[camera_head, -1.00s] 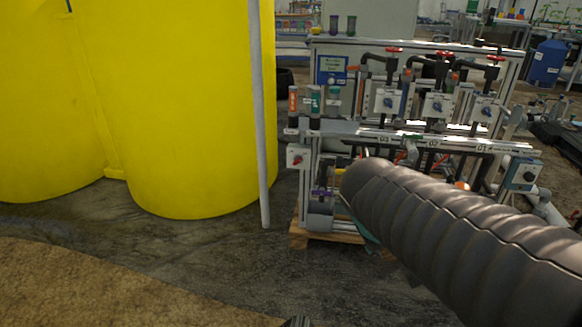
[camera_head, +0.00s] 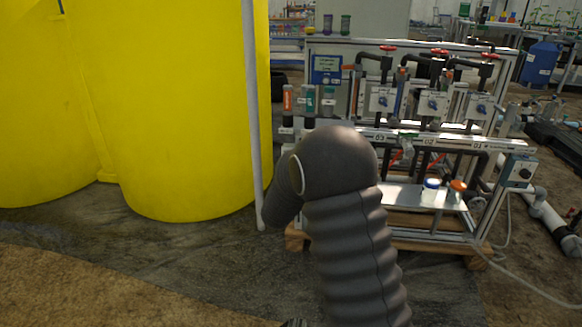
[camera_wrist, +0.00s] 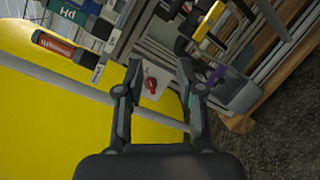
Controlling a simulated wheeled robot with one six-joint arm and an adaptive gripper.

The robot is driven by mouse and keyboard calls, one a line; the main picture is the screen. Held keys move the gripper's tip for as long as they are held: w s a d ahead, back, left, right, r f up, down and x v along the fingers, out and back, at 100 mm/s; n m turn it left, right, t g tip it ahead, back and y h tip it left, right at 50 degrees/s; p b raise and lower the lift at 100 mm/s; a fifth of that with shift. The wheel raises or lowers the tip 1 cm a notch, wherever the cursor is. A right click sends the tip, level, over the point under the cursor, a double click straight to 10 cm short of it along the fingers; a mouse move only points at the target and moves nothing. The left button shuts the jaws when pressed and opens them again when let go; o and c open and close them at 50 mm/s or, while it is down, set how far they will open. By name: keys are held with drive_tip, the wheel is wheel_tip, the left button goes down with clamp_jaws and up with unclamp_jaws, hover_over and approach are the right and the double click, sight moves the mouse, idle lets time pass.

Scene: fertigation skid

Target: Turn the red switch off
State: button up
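The red switch (camera_wrist: 151,84) is a small red knob on a pale box in the wrist view. It lies between the fingers of my gripper (camera_wrist: 161,64), nearer the left finger. The fingers are spread apart with nothing held. The gap between the fingertips and the knob is hard to judge. In the head view, my dark arm covers the switch and my gripper.
The fertigation skid (camera_head: 405,140) carries several grey boxes with blue knobs (camera_head: 383,99). A large yellow tank (camera_head: 180,110) and an upright grey pole (camera_head: 254,110) stand to its left. A purple-handled part (camera_wrist: 216,75) is close to the right finger.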

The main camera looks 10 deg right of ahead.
drive_tip(key=w+a+f+n+t+y, duration=0.3)
drive_tip(key=w+a+f+n+y, duration=0.15)
drive_tip(key=a+f, duration=0.25)
drive_tip(key=x, duration=1.4)
drive_tip(key=shift+f+p, duration=0.2)
drive_tip(key=shift+p, duration=0.25)
drive_tip(key=shift+c, duration=0.2)
clamp_jaws()
